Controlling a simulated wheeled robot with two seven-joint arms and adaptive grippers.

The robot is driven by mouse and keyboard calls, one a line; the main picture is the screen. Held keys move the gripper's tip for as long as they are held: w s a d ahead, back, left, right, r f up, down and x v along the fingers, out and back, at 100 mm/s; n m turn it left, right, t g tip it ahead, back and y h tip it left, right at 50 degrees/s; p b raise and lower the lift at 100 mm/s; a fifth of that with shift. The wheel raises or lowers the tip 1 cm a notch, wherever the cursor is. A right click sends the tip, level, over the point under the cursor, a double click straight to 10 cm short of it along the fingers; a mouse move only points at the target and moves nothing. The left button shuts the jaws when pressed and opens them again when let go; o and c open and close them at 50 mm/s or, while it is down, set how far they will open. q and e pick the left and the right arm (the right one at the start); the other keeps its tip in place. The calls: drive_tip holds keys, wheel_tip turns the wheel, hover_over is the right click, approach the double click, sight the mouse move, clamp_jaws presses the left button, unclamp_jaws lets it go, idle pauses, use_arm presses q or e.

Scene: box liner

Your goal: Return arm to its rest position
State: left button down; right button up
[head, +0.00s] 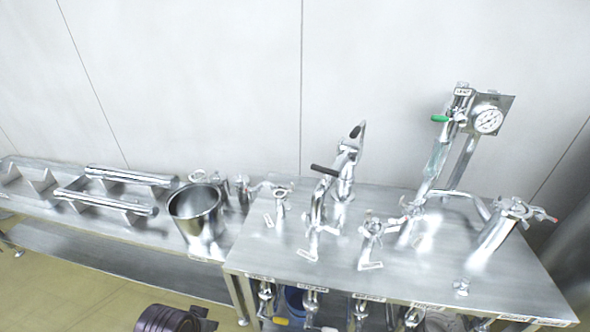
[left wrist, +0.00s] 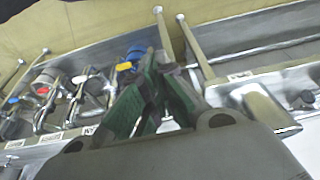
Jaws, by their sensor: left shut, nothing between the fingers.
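My left gripper (left wrist: 150,68) shows in the left wrist view, with dark green pads on its fingers. The fingers are shut with nothing between them. It points toward the edge of the metal benches, which appear turned around in this view. No gripper can be made out in the head view. My right gripper is in neither view.
In the head view a metal table (head: 415,285) carries several steel valves and a pressure gauge (head: 487,121). A steel pot (head: 196,217) stands left of it on a lower bench (head: 150,238), beside metal rollers (head: 107,203). Yellowish floor (head: 62,290) lies in front. A blue container (left wrist: 136,53) sits below.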

use_arm(q)
drive_tip(key=s+f+g, duration=0.1)
drive_tip(key=s+f, duration=0.1)
drive_tip(key=f, duration=1.5)
drive_tip(key=s+f+g, duration=0.1)
drive_tip(key=s+f, duration=0.1)
drive_tip(key=f, duration=1.5)
drive_tip(key=s+a+f, duration=0.2)
drive_tip(key=s+f, duration=0.7)
drive_tip(key=s, duration=0.1)
drive_tip(key=s+a+f, duration=0.2)
drive_tip(key=s+f, duration=0.7)
drive_tip(key=s, duration=0.2)
drive_tip(key=shift+s+a+f+g+y, duration=0.25)
drive_tip(key=shift+a+f+g+y, duration=0.05)
drive_tip(key=shift+a+f+g, duration=0.1)
drive_tip(key=shift+a+m, duration=0.1)
drive_tip(key=shift+m, duration=0.2)
